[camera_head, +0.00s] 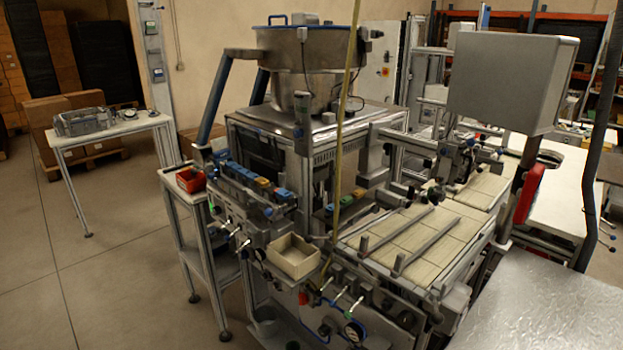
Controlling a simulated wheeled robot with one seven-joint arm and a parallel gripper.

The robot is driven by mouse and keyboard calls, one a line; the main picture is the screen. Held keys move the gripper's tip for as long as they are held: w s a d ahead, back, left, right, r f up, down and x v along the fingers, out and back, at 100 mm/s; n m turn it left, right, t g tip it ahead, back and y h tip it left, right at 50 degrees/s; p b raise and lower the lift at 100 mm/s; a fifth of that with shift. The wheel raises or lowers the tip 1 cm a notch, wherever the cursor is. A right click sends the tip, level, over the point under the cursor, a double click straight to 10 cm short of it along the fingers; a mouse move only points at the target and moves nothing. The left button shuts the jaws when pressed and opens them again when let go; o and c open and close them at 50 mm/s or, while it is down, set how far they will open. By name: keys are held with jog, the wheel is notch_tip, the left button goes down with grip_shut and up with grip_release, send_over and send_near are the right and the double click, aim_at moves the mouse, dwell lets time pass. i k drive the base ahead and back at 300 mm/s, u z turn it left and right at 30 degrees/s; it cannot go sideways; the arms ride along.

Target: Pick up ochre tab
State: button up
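A small ochre piece (263,182), which looks like the ochre tab, sits in a row of mostly blue pieces on the front left ledge of the machine. A blue piece (283,194) is to its right, and more blue pieces (238,171) are to its left. The ochre piece is small in the picture, so its exact shape and how it is seated cannot be told. My gripper is not in view.
A red bin (191,180) stands on a narrow side table left of the row. An open beige box (293,256) sits below it in front. A yellowish upright pole (345,130) rises right of the row. Open floor (110,270) lies to the left.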

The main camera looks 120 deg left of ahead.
aim_at(261, 182)
jog(key=u, duration=4.9)
jog(key=i, duration=1.65)
